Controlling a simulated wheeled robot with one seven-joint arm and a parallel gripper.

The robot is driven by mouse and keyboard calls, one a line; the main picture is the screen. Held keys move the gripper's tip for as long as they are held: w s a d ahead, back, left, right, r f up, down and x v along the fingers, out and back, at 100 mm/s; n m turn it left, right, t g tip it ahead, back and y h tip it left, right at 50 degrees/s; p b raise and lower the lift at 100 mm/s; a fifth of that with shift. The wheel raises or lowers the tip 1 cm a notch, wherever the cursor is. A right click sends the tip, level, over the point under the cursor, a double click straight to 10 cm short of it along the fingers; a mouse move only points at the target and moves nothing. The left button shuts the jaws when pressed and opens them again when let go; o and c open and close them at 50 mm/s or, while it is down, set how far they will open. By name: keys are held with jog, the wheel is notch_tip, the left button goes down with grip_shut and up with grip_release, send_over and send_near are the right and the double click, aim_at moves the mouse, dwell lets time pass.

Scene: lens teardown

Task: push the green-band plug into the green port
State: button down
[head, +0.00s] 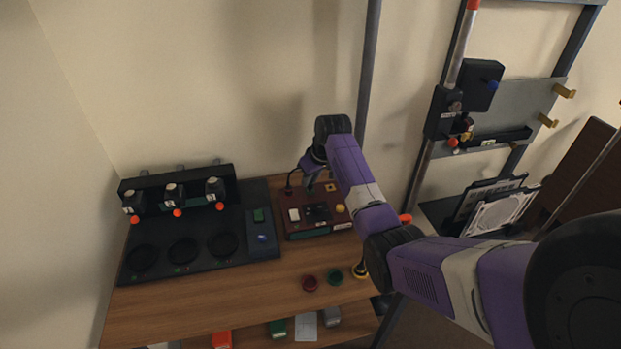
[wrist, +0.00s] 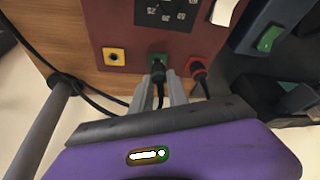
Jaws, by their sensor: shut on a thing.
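My gripper (wrist: 160,88) is shut on the black green-band plug (wrist: 158,78), with its cable trailing back between the fingers. The plug's front end is at the green port (wrist: 156,59) and overlaps it in the wrist view. I cannot tell how deep it sits, and its green band is not clearly visible. The plug is too small to make out there.
A red port (wrist: 196,63) with a dark plug and cable is close to the right finger. A yellow port (wrist: 115,57) on the left looks empty. A black cable (wrist: 88,97) loops at the left by a grey post (wrist: 62,92). A black coffee-style station (head: 150,225) stands left of the box.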

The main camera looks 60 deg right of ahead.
jog(key=shift+f+b, duration=0.3)
jog(key=shift+f, duration=0.3)
jog(key=c, duration=1.2)
grip_release()
jog(key=v, duration=0.7)
jog(key=shift+r, duration=0.35)
jog(key=shift+s, duration=0.1)
